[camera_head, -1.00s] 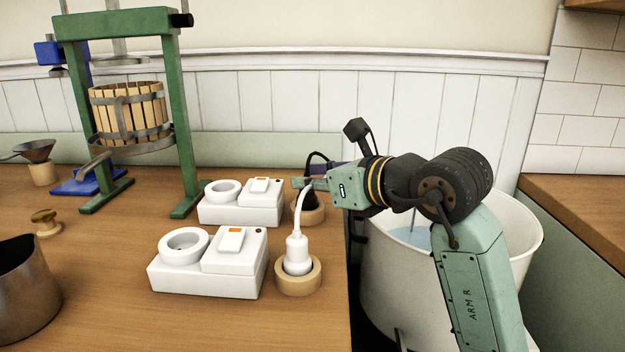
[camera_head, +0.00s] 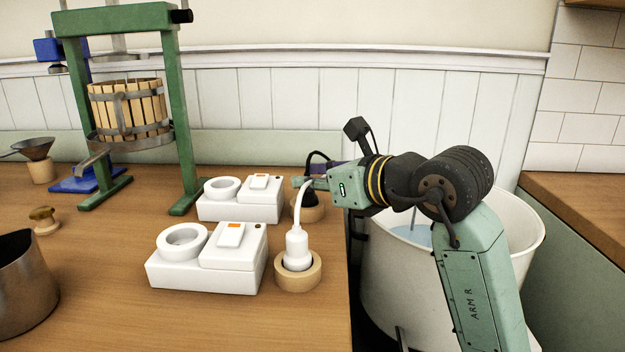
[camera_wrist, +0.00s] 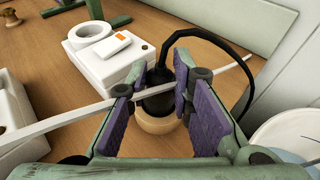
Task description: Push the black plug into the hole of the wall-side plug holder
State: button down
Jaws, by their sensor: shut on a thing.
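The black plug (camera_wrist: 158,88) stands in the far, wall-side wooden ring holder (camera_wrist: 157,125), with its black cable arching to the right. Its lower end is inside the ring; how deep it sits I cannot tell. My gripper (camera_wrist: 155,92) has its purple-padded fingers on both sides of the plug and is shut on it. A white cable (camera_wrist: 60,118) runs across the fingers, in front of the plug. In the head view, my gripper (camera_head: 310,183) hides much of the black plug (camera_head: 310,197) above the wooden holder (camera_head: 310,212).
A white plug (camera_head: 297,248) stands in the nearer wooden ring (camera_head: 298,283). Two white socket blocks with switches, a near one (camera_head: 205,277) and a far one (camera_head: 240,212), stand to the left. A white tub (camera_head: 390,290) is beyond the table's right edge.

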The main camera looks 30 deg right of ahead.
dwell(0.4)
jog(key=c, duration=1.3)
grip_release()
jog(key=shift+c, duration=0.2)
jog(key=shift+o, duration=0.3)
jog(key=shift+o, duration=1.2)
jog(key=shift+s, duration=0.1)
jog(key=shift+v, duration=3.4)
